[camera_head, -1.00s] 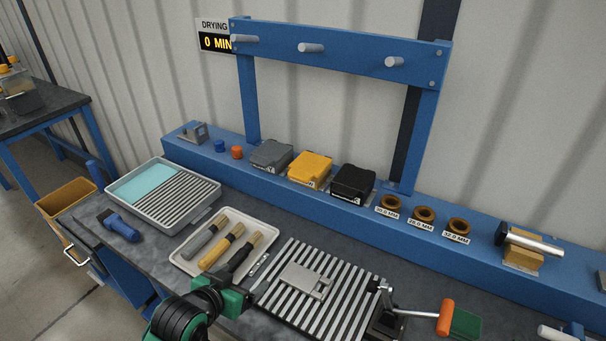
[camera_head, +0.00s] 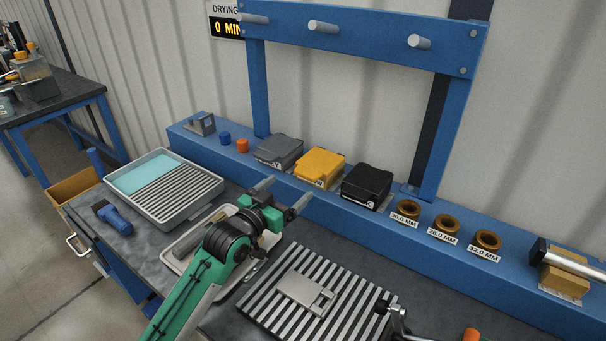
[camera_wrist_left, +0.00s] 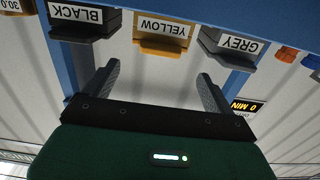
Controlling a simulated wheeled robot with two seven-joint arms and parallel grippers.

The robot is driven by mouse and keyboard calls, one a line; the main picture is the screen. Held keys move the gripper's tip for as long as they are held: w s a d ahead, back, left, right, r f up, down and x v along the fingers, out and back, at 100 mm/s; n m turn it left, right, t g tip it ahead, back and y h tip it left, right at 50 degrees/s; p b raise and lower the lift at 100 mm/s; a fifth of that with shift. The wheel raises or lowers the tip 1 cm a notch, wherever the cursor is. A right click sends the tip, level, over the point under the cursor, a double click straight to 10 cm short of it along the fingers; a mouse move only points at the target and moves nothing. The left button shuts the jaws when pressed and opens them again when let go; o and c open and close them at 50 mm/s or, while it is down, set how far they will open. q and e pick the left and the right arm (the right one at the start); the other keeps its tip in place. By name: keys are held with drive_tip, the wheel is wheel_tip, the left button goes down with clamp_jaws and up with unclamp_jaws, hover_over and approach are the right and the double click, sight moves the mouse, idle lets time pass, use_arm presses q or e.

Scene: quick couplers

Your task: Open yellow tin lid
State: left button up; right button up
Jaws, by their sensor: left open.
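The yellow tin (camera_head: 319,168) stands on the blue raised shelf between a grey tin (camera_head: 278,150) and a black tin (camera_head: 367,186). Its lid looks shut. In the left wrist view the yellow tin (camera_wrist_left: 162,44) shows its YELLOW label, with the black tin (camera_wrist_left: 85,32) at left and the grey tin (camera_wrist_left: 232,48) at right. My left gripper (camera_head: 283,194) is open and empty, in front of and below the yellow tin, apart from it. Its two fingers (camera_wrist_left: 158,85) spread either side of the yellow tin in the wrist view. My right gripper is not in view.
A tray (camera_head: 170,258) with brushes lies partly hidden under my left arm. A slatted rack (camera_head: 262,316) with a metal plate (camera_head: 304,292) is to its right. A blue post frame (camera_head: 440,140) rises behind the tins. Brown rings (camera_head: 446,226) sit right of them.

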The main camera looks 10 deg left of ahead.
sight(303, 176)
use_arm(q)
drive_tip(key=x, duration=0.6)
drive_tip(key=shift+p, duration=0.35)
drive_tip(key=shift+w+d, duration=0.3)
drive_tip(key=shift+w, duration=0.35)
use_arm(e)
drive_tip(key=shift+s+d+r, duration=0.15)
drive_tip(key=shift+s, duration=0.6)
